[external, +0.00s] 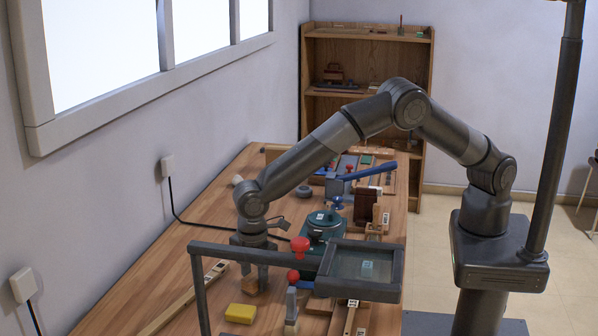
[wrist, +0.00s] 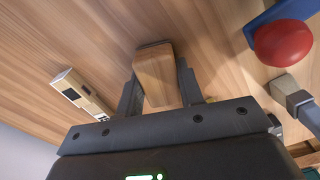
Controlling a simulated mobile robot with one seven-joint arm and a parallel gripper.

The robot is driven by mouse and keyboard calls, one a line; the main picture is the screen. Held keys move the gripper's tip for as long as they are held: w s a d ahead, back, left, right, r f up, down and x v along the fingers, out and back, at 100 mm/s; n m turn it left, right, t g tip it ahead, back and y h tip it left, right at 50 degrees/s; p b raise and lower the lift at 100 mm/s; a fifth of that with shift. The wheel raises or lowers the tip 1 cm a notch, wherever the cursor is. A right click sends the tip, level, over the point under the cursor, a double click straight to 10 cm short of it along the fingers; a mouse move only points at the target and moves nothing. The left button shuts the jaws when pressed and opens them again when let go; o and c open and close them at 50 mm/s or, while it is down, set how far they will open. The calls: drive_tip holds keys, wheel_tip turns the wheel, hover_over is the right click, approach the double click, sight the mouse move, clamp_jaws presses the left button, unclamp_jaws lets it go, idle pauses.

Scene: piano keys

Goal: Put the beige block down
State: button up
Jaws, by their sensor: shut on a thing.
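The beige block (wrist: 154,75) is a wooden block with visible grain. In the wrist view it sits between the two dark fingers of my gripper (wrist: 158,88), which are shut on it. In the external view the block (external: 250,286) shows small below my gripper (external: 252,277), low over the wooden table at the near left. A thin dark edge lies at the block's far end in the wrist view. I cannot tell whether its underside touches the table.
A yellow block (external: 240,313) lies just in front. A dark frame with a glass panel (external: 365,264) stands close on the right, its bar crossing before my gripper. A red ball (wrist: 284,43) on a blue part is near. A long pale strip (wrist: 82,95) lies left.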

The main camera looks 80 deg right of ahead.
sight(255, 276)
drive_tip(key=shift+f, duration=0.15)
drive_tip(key=o, duration=1)
wheel_tip(255, 276, up, 12)
drive_tip(key=shift+r, duration=0.2)
